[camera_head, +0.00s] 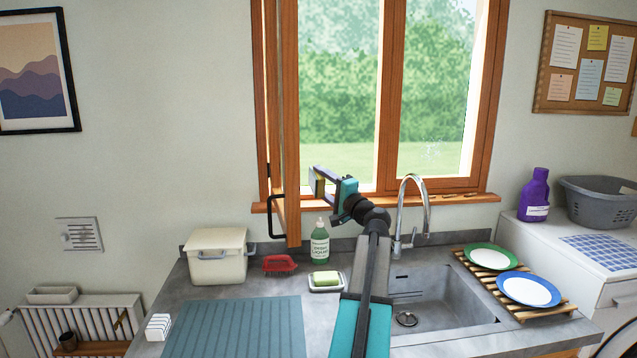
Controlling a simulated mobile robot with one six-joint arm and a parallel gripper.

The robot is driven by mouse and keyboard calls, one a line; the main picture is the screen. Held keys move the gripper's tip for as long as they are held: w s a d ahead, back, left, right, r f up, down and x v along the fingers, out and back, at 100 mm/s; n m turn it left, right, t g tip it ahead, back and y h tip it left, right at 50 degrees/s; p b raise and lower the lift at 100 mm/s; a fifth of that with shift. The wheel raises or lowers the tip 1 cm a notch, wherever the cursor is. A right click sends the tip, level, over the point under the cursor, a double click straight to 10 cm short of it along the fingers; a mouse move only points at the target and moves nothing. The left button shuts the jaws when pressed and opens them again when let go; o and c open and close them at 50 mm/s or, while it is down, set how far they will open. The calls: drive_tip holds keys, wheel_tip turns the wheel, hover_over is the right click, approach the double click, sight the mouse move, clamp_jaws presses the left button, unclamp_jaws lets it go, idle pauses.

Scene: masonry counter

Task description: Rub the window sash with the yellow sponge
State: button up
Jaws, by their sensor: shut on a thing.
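The window sash (291,130) is a wooden frame swung open into the room, seen almost edge-on at the left of the window. Its black handle (273,216) sticks out on its left side. My gripper (322,182) is in front of the window, just right of the sash's lower part. It is shut on the yellow sponge (318,187), of which a small yellow and grey part shows; the fingers hide some of it. A narrow gap shows between sponge and sash in the picture; I cannot tell their distance in depth.
Below the sash stand a green soap bottle (320,245), a red brush (280,264), a soap dish (326,287) and a cream bin (217,262). The tap (412,205) rises right of my arm, above the sink. A rack (483,261) holds two plates.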

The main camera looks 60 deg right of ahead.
drive_tip(key=shift+w+a, duration=0.1)
drive_tip(key=shift+w+a+r+p, duration=0.1)
drive_tip(key=shift+w+a+p, duration=0.5)
drive_tip(key=shift+w+a, duration=0.1)
drive_tip(key=w+a+p, duration=0.1)
drive_tip(key=w+a, duration=0.1)
drive_tip(key=shift+w+a+p, duration=0.3)
drive_tip(key=shift+w+p, duration=0.05)
drive_tip(key=shift+p, duration=0.05)
drive_tip(key=shift+w+a+b, duration=0.65)
drive_tip(key=shift+w+a, duration=0.65)
drive_tip(key=shift+w, duration=0.1)
idle(1.9)
drive_tip(key=shift+d, duration=0.1)
drive_tip(key=shift+w+d+b, duration=1.1)
drive_tip(key=shift+w+d, duration=0.2)
drive_tip(key=shift+w+d, duration=0.1)
drive_tip(key=shift+w+d+b, duration=1.1)
drive_tip(key=shift+w+d, duration=0.1)
drive_tip(key=shift+d, duration=0.1)
